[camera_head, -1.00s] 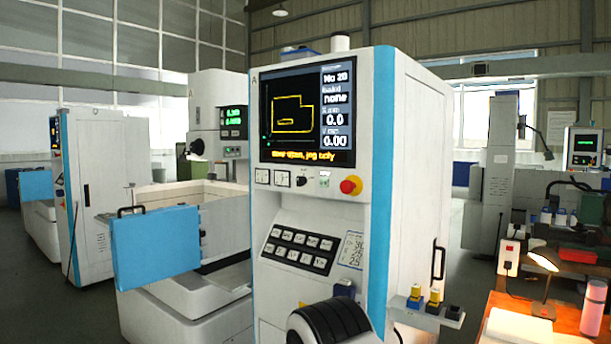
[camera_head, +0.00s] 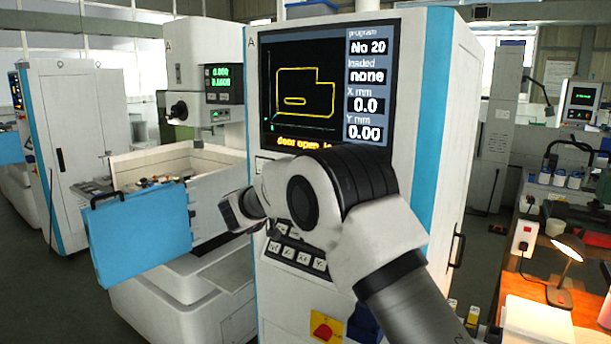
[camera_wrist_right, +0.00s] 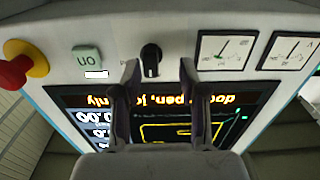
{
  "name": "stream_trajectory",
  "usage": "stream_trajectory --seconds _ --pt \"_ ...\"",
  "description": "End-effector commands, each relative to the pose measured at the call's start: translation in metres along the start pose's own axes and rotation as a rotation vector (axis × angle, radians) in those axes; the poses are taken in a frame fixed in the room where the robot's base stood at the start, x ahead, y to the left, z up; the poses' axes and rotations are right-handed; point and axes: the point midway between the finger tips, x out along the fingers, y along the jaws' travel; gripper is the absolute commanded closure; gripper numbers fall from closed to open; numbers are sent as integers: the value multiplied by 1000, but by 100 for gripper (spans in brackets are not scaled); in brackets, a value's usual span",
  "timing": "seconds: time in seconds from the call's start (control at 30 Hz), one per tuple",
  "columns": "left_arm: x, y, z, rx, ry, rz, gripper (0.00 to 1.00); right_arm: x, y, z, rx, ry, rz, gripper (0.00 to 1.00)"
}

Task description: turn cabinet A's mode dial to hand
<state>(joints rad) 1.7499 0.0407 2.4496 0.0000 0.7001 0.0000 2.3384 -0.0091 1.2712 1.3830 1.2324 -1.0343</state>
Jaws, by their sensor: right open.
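Cabinet A (camera_head: 432,110) is white with blue edging and a screen (camera_head: 300,90) on its front. Its mode dial (camera_wrist_right: 151,60), a black knob with a small pale mark near its lower end in the picture, shows in the right wrist view on the white panel. My right gripper (camera_wrist_right: 160,66) is open, its two fingers on either side of the dial in that view; I cannot tell whether they touch it. In the head view my right arm hides the dial, and I cannot make out the fingers there. My left gripper is not in view.
Beside the dial are a green button (camera_wrist_right: 87,57), a red-and-yellow emergency stop (camera_wrist_right: 20,68) and two gauges (camera_wrist_right: 225,50). Black keys (camera_head: 298,256) lie lower on the cabinet front. A blue door (camera_head: 142,240) stands open at left. A lit lamp (camera_head: 569,247) stands on the right bench.

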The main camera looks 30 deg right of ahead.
Motion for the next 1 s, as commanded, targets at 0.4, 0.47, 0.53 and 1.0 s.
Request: stream_trajectory --seconds 0.4,0.47,0.53,1.0 --pt "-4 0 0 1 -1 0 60 10 0 0 1 0 -1 89" --pt "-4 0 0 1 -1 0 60 10 0 0 1 0 0 100" --pt "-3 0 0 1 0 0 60 10 0 1 0 -1 0 100" --pt "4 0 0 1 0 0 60 10 1 4 67 -4 0 100"
